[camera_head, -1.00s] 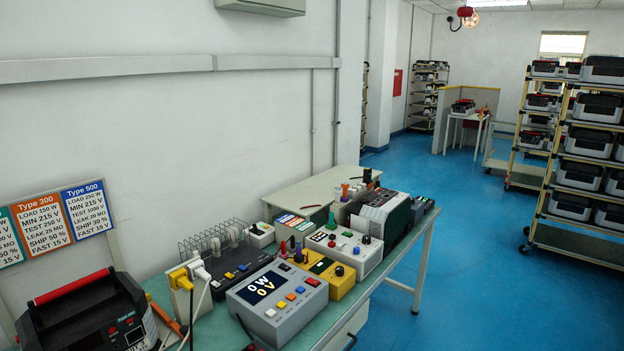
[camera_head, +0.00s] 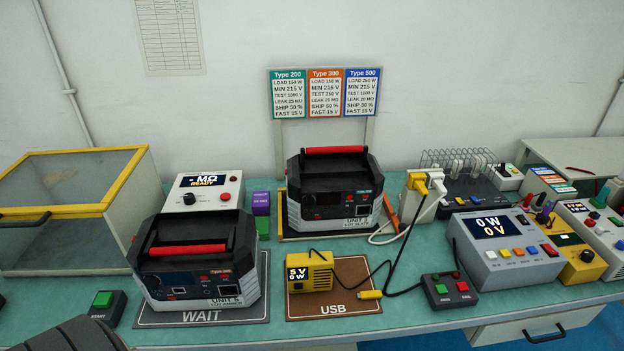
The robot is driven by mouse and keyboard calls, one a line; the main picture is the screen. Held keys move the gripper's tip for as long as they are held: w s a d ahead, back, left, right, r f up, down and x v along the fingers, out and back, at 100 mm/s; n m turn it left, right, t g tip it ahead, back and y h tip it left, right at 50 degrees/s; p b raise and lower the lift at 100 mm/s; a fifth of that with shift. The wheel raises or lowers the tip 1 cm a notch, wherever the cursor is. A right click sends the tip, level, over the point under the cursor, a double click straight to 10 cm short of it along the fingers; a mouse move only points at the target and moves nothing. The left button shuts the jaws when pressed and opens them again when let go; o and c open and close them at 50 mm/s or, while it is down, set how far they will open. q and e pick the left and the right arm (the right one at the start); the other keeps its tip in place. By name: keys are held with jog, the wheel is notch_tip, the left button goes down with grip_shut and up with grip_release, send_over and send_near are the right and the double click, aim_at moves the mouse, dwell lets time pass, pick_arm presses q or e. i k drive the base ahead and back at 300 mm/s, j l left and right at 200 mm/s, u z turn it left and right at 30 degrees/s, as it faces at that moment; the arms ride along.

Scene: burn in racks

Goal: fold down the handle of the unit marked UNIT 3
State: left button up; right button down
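Two dark box units with red-grip handles are in view. No gripper fingers are visible.
A yellow-framed clear-lidded box (camera_head: 75,205) stands left. A yellow USB meter (camera_head: 310,272) and its cable lie on the USB mat (camera_head: 340,303). A button box (camera_head: 450,290) and grey power meter (camera_head: 500,245) stand right. A dark ribbed shape, perhaps my arm, fills the lower-left corner.

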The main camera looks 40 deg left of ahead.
aim_at(344, 150)
jog(key=u, duration=0.95)
jog(key=i+l+z, duration=0.1)
jog(key=l+z, duration=0.35)
jog(key=i+l+z, duration=0.15)
jog(key=l+z, duration=0.35)
jog(key=j, duration=0.1)
